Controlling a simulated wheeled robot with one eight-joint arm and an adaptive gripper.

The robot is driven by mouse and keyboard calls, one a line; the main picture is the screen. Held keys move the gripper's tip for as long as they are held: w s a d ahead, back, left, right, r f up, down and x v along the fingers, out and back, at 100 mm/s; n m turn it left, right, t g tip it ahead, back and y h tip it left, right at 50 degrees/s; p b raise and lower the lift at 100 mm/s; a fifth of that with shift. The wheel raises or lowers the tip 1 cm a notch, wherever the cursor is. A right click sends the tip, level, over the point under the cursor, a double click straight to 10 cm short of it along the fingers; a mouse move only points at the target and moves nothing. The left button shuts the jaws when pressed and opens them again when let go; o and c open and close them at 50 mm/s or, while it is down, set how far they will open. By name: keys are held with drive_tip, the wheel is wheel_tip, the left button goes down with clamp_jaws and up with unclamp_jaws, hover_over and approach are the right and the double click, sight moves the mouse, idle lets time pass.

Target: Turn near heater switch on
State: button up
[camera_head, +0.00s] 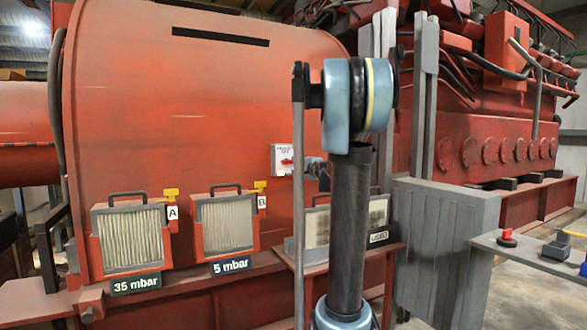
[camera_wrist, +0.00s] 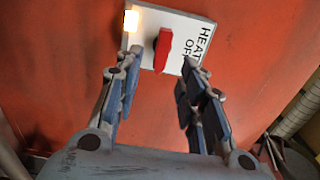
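The heater switch is a white plate (camera_head: 282,148) on the red engine housing, with a red knob (camera_head: 287,161) that looks roughly level in the head view. In the wrist view the plate (camera_wrist: 188,33) shows partly cut-off lettering, "HEAT" and "OF". The red knob (camera_wrist: 162,49) stands nearly upright there, and a bright lamp (camera_wrist: 131,20) glows at the plate's corner. My gripper (camera_head: 314,169) is just right of the switch in the head view. In the wrist view my gripper (camera_wrist: 162,67) is open and empty, its fingertips on either side of the knob, apparently apart from it.
Two filter boxes labelled 35 mbar (camera_head: 129,237) and 5 mbar (camera_head: 226,222) sit below, with yellow valves A (camera_head: 171,194) and B (camera_head: 260,186). A third filter (camera_head: 318,226) is partly behind my arm. A grey cabinet (camera_head: 430,245) and side table (camera_head: 520,250) stand right.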

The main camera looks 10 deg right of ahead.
drive_tip(key=shift+v, duration=2.15)
drive_tip(key=s+a+f+n+g+y, duration=0.1)
drive_tip(key=s+a+f+n+g, duration=0.4)
drive_tip(key=s+f, duration=0.4)
drive_tip(key=s+a+f+n+g+y, duration=0.1)
drive_tip(key=s+a+f+n+g, duration=0.2)
drive_tip(key=s+a+f+n, duration=0.45)
drive_tip(key=s+d+f+g+h, duration=0.2)
drive_tip(key=s+f, duration=0.4)
drive_tip(key=s, duration=0.3)
drive_tip(key=s+d+f+n+g+h, duration=0.1)
drive_tip(key=s+d+f+g+h, duration=0.1)
drive_tip(key=s+f, duration=0.4)
drive_tip(key=s+d+f+n+g+h, duration=0.1)
drive_tip(key=s+d+f+g+h, duration=0.2)
drive_tip(key=s, duration=1)
wheel_tip(320, 180, down, 3)
drive_tip(key=shift+d+f+h, duration=0.2)
drive_tip(key=shift+d+h, duration=0.1)
drive_tip(key=shift+d, duration=0.35)
